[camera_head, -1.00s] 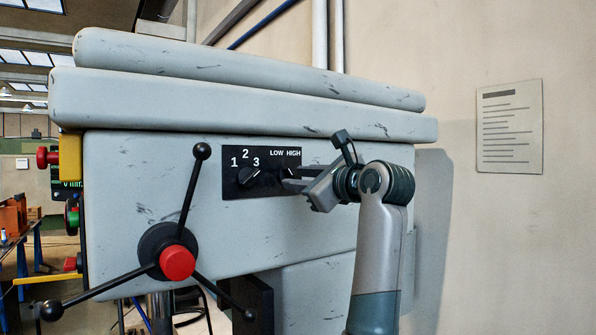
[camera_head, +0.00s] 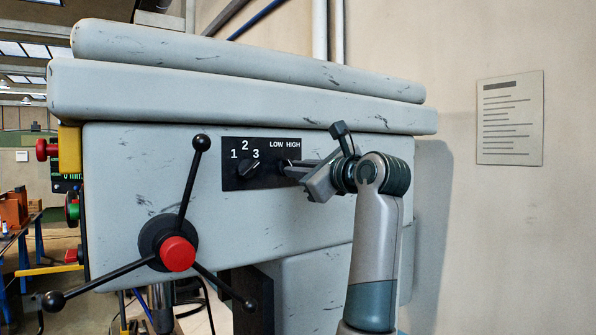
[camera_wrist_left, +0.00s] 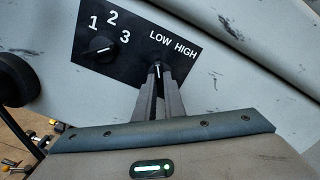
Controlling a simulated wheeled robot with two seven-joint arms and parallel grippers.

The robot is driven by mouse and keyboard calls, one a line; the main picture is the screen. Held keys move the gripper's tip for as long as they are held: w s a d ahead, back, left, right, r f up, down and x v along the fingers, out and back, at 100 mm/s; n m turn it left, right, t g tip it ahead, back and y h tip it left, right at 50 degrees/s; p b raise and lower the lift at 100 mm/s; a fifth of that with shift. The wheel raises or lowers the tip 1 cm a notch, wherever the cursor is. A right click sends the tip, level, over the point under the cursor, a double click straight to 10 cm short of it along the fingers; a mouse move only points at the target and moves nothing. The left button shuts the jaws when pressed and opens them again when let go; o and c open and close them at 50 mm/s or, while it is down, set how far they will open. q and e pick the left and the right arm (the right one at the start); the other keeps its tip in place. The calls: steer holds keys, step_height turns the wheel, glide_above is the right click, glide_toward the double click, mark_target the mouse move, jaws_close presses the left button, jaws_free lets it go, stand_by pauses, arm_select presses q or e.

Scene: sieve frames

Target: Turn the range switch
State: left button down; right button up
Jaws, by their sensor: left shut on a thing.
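The range switch is a small black knob (camera_wrist_left: 157,70) with a white pointer line, below the words LOW and HIGH on a black panel (camera_head: 232,172). In the left wrist view its line points up, roughly toward LOW. My left gripper (camera_head: 287,168) reaches in from the right in the head view. Its two fingers are shut on the switch, one on each side, as the left wrist view shows (camera_wrist_left: 158,78). In the head view the fingers mostly hide the switch. My right gripper is in no view.
A second knob (camera_head: 248,168) marked 1, 2, 3 sits left of the switch, close to my fingers. A three-armed black handle with a red hub (camera_head: 178,253) stands out at lower left. A wall with a paper notice (camera_head: 510,118) is at right.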

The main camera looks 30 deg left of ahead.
arm_select(q)
steer(key=shift+f, duration=0.1)
steer(key=shift+s+m+b, duration=0.1)
steer(key=shift+m+b, duration=2.5)
steer(key=shift+m, duration=4.3)
steer(key=c, duration=1.8)
jaws_free()
steer(key=shift+c, duration=0.2)
